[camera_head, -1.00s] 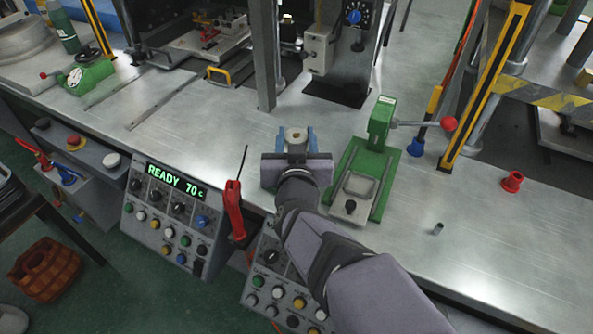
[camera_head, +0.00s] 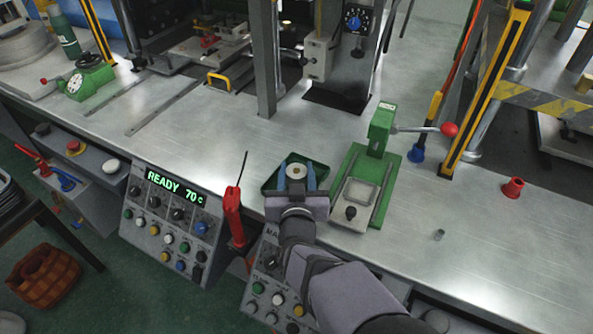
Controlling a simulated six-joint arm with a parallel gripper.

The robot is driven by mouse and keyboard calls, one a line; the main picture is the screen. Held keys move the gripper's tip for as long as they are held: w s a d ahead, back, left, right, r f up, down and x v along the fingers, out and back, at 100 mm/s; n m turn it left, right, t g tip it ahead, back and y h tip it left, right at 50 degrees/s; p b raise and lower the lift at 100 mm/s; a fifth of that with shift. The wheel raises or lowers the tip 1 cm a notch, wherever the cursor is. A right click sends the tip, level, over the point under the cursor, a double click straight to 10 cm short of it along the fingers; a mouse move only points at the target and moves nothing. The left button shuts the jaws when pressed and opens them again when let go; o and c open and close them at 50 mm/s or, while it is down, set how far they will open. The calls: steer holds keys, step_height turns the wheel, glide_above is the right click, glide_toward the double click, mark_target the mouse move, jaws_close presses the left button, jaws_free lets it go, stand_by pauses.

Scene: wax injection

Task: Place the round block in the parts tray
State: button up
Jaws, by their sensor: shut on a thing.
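The round block (camera_head: 296,169) is a pale disc with a dark centre. My gripper (camera_head: 296,172) is shut on it, with a blue finger on each side. The parts tray (camera_head: 271,181) is a dark green, shallow, square tray near the bench's front edge. The block is over the tray in the picture; I cannot tell whether it touches the tray floor. My gripper's body hides the near side of the tray.
A green hand press (camera_head: 380,135) with a red-knobbed lever stands just right of the tray. A steel post (camera_head: 265,60) rises behind. A red-handled tool (camera_head: 233,215) is at the front left. A red cup-shaped part (camera_head: 513,188) and a small metal cylinder (camera_head: 439,235) stand right.

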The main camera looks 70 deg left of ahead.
steer(key=shift+r, duration=0.1)
steer(key=o, duration=1.2)
steer(key=shift+f, duration=0.2)
steer(key=shift+r, duration=0.1)
steer(key=shift+r, duration=0.15)
steer(key=shift+s+d, duration=0.15)
steer(key=shift+d, duration=0.15)
steer(key=b+v, duration=0.1)
steer(key=v, duration=1)
steer(key=shift+d, duration=0.2)
